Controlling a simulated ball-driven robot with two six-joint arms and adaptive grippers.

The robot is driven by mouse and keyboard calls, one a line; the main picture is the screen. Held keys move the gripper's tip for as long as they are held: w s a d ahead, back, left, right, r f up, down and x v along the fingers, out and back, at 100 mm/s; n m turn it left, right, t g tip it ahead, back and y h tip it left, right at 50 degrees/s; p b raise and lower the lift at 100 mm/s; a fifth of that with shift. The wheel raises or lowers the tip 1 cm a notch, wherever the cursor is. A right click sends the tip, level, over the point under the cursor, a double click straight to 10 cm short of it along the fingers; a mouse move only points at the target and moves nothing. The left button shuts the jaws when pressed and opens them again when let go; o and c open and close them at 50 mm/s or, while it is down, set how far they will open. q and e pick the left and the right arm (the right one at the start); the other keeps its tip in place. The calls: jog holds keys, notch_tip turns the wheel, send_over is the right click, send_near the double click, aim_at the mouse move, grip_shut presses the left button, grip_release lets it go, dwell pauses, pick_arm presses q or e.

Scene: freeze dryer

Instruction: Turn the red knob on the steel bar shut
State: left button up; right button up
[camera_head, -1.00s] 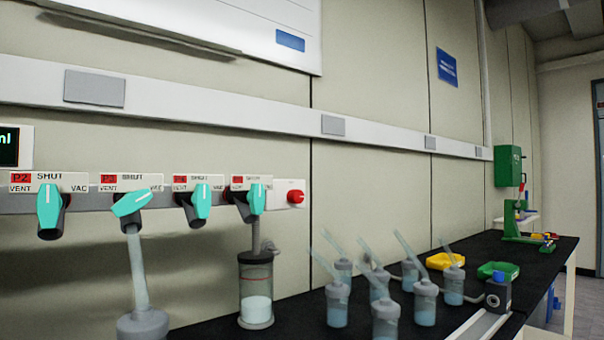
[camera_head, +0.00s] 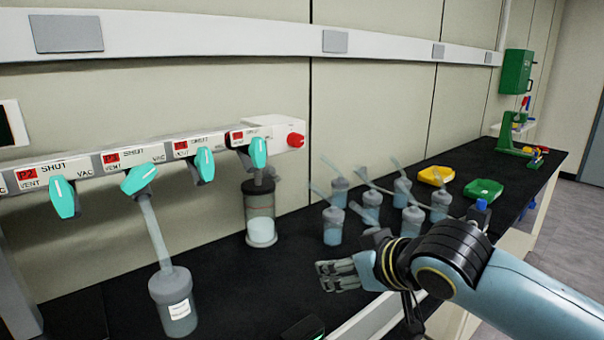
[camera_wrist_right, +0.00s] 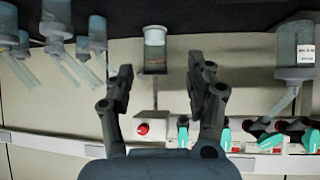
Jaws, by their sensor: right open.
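The red knob (camera_head: 295,139) sits on a white end block at the right end of the steel bar (camera_head: 84,180), which runs along the wall. In the right wrist view the red knob (camera_wrist_right: 143,129) shows small, between the fingers and beyond them. My right gripper (camera_head: 325,276) is low over the black bench, in front of and below the knob, well apart from it. Its fingers (camera_wrist_right: 160,80) are open with nothing between them. Whether the knob is open or shut cannot be told. My left gripper is not in view.
Teal valve handles (camera_head: 62,197) line the bar left of the knob. A clear jar (camera_head: 260,215) hangs below the bar, and a flask (camera_head: 174,300) hangs further left. Several loose flasks (camera_head: 333,225) stand on the black bench (camera_head: 235,280), near yellow (camera_head: 436,175) and green (camera_head: 484,190) trays.

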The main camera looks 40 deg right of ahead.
jog(key=w+d+r+t, duration=0.45)
jog(key=w+r, duration=0.25)
jog(key=w, duration=0.2)
jog(key=t+y, duration=0.2)
jog(key=t, duration=0.1)
send_near(300, 140)
jog(key=shift+m, duration=0.4)
jog(key=w+b, duration=0.2)
jog(key=w, duration=0.2)
jog(key=w+b, duration=0.3)
jog(key=shift+w+a, duration=0.25)
jog(key=shift+w, duration=0.85)
